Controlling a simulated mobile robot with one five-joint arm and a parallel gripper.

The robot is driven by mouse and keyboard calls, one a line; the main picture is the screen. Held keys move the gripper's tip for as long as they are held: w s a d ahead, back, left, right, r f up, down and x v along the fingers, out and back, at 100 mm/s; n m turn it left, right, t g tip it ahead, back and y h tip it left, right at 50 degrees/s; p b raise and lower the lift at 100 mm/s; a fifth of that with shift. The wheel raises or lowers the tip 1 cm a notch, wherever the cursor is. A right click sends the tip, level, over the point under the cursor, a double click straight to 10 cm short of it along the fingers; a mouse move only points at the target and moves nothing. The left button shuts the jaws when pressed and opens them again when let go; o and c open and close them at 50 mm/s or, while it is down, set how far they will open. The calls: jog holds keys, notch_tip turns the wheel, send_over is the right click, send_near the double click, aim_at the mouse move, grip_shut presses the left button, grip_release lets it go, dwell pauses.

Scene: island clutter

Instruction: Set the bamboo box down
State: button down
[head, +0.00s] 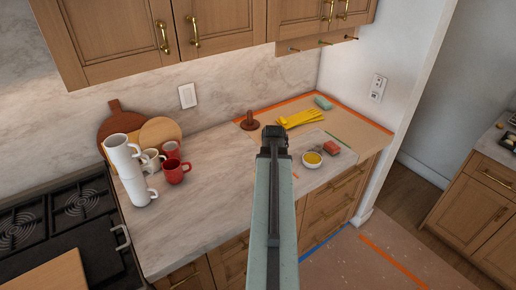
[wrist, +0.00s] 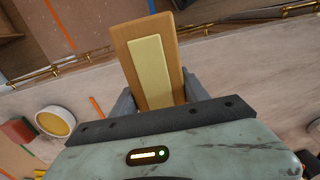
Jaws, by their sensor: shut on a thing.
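The bamboo box (wrist: 175,48) is a tan wooden block with a pale yellow panel on its face. It shows in the wrist view between the grey fingers of my gripper (wrist: 158,98), which is shut on it. In the head view my gripper (head: 275,135) is over the counter (head: 215,195), and the box is hidden behind it and the arm. In the wrist view the box's far end overlaps the counter's front edge and drawer handles. I cannot tell how high the box is above the counter.
A white bowl with yellow contents (head: 312,160) and a red block (head: 332,148) lie right of my gripper. Yellow gloves (head: 298,119) and a brown plunger-like thing (head: 249,121) are behind. White mugs (head: 122,155) and a red mug (head: 176,171) stand left. Counter between mugs and gripper is clear.

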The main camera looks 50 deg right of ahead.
jog(key=w+d, duration=0.2)
jog(key=d, duration=0.2)
jog(key=w+d+f+b, duration=0.1)
jog(key=w+d, duration=0.1)
jog(key=d, duration=0.3)
jog(key=w+d, duration=0.1)
jog(key=d, duration=0.4)
jog(key=shift+w+d+f, duration=0.1)
jog(key=shift+w+f, duration=0.15)
jog(key=shift+w, duration=0.15)
jog(key=f+b, duration=0.2)
jog(key=b, duration=0.1)
jog(key=f+b, duration=0.1)
jog(key=f, duration=0.1)
jog(key=shift+w+d, duration=0.1)
jog(key=shift+d, duration=0.15)
jog(key=shift+r, duration=0.2)
jog(key=shift+f, duration=0.1)
jog(key=c, duration=0.6)
grip_release()
notch_tip(320, 180, up, 12)
jog(key=p, duration=1.2)
